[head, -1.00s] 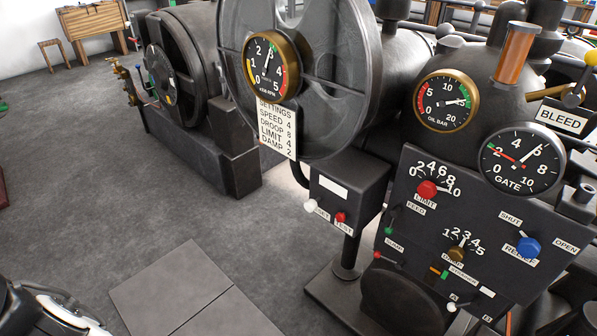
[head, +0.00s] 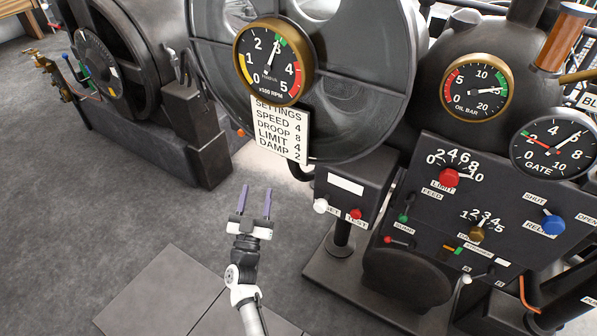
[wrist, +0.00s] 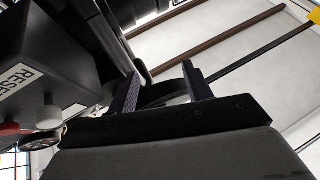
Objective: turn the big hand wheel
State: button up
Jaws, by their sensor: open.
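A large dark grey spoked wheel (head: 345,75) fills the top middle of the head view, partly behind the rpm gauge. A second, smaller dark round wheel (head: 103,70) is on the machine at the left. I cannot tell for certain which is the big hand wheel. My gripper (head: 256,192) is open and empty, fingers pointing up the picture. In the head view it appears below the large wheel and the settings card, left of the small switch box. In the wrist view, the gripper fingers (wrist: 160,80) are apart with nothing held between them.
The switch box (head: 348,190) with white and red knobs also shows close at the left of the wrist view (wrist: 35,65). The rpm gauge (head: 270,62) and settings card (head: 280,132) hang before the large wheel. A control panel (head: 440,215) stands right. Floor at left is clear.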

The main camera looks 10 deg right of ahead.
aim_at(299, 174)
jog(key=s+d+f+g+h, duration=0.3)
jog(key=d+f, duration=0.4)
jog(key=shift+m, duration=0.4)
jog(key=p+x, duration=0.1)
jog(key=x, duration=1.2)
jog(key=shift+w+a, duration=0.1)
jog(key=shift+w, duration=0.25)
grip_shut()
